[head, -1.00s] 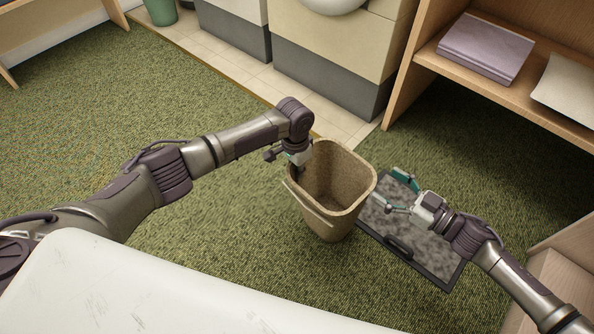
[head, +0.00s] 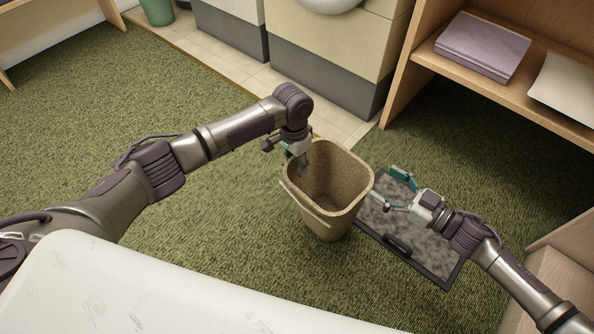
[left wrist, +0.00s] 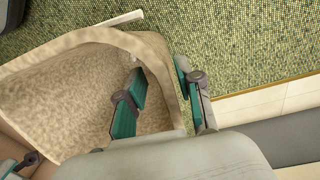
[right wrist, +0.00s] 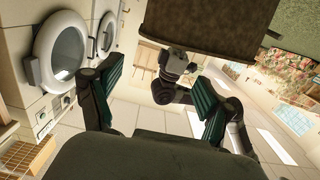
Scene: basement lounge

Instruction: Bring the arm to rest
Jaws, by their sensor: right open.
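A tan speckled bin (head: 333,226) stands upright on the green carpet, open at the top with a pale handle bar on its front side. Its inside looks empty where visible. My left gripper (head: 297,157) is at the bin's rear left rim. The left wrist view shows its fingers (left wrist: 160,100) apart, one inside the bin and one outside, with the wall between them and a gap on the inner side. My right gripper (head: 395,190) is open and empty, just right of the bin. The bin also fills the top of the right wrist view (right wrist: 210,30).
A black-framed tray (head: 435,264) with a grey mottled surface lies on the carpet below my right gripper. A wooden shelf (head: 480,77) with a purple book (head: 482,47) stands at the right. Carpet is clear at the left.

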